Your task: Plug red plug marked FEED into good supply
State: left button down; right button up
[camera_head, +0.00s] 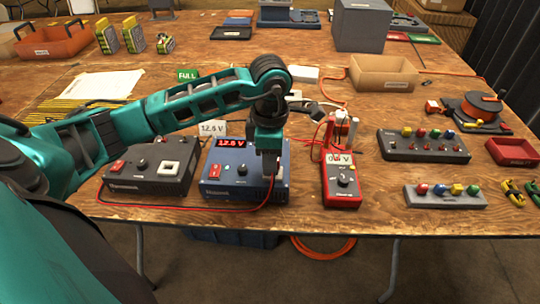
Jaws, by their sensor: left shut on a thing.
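My left gripper (270,170) points down at the right part of the blue supply's front. It is shut on the red plug, which the fingers mostly hide; its FEED mark cannot be read. A red cable (180,206) runs along the table's front edge and up to the fingers. The blue supply (228,192) has a lit red display of 12.6 V and a red switch. I cannot tell whether the plug is inside its socket or just before it. A dark supply (140,188) with a white-framed square socket and no lit display stands to the left. My right gripper is out of view.
A red multimeter (342,190) lies right of the blue supply, with white and red pieces behind it. A dark box with coloured knobs (425,152) and a grey strip of coloured knobs (445,202) sit further right. A cardboard tray (384,84) stands behind.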

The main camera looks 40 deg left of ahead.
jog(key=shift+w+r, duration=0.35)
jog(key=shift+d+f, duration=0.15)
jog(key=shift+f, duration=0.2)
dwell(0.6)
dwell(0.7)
pick_arm(q)
jog(key=shift+f+b, duration=0.5)
jog(key=shift+b, duration=0.2)
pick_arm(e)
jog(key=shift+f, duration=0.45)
pick_arm(q)
jog(key=shift+f, duration=0.1)
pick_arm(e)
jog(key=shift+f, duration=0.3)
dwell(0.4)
pick_arm(q)
jog(key=shift+c, duration=2.4)
grip_release()
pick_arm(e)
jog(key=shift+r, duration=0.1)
